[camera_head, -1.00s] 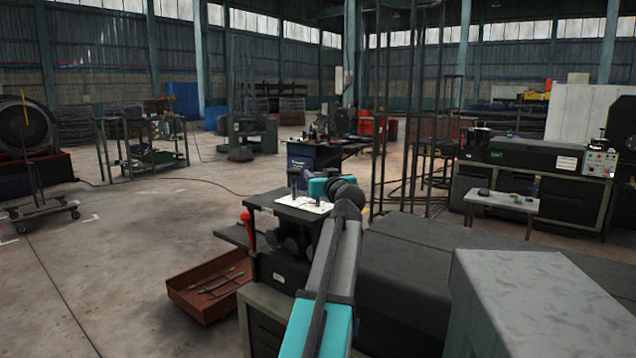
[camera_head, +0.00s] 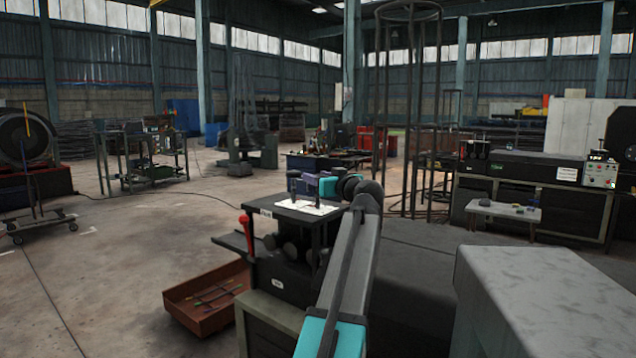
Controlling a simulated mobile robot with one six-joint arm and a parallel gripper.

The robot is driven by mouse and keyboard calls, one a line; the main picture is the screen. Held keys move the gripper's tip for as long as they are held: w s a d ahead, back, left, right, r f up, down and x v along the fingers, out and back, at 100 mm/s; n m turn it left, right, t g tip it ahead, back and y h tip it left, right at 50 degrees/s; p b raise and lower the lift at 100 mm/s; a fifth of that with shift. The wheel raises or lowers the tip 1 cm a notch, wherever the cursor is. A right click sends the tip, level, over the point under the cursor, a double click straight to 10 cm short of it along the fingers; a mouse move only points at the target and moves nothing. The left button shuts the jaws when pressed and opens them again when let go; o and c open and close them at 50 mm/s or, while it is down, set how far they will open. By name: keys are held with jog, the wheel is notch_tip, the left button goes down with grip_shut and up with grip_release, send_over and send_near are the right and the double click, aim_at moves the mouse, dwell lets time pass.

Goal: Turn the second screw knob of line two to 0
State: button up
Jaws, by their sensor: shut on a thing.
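The small black machine (camera_head: 285,240) stands at the middle of the picture, with a flat top and white sheet (camera_head: 308,207) on it. A dark upright screw knob (camera_head: 292,181) rises at the left of this top. My gripper (camera_head: 311,184) is just right of it, over the top, at the end of my teal and grey arm. It is shut on a second dark knob, which it and my wrist largely hide. The knob's marking is too small to read.
A rusty open tray (camera_head: 203,305) with rods lies on the floor below. A grey block (camera_head: 540,290) fills the front right. A tall wire frame (camera_head: 410,120) stands behind my arm. The floor at left is mostly clear.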

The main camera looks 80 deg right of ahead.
jog(key=shift+s, duration=0.15)
dwell(0.4)
jog(key=o, duration=1.1)
jog(key=shift+c, duration=0.2)
jog(key=shift+a, duration=0.1)
jog(key=p+v, duration=0.2)
jog(key=v, duration=1.1)
jog(key=shift+s, duration=0.35)
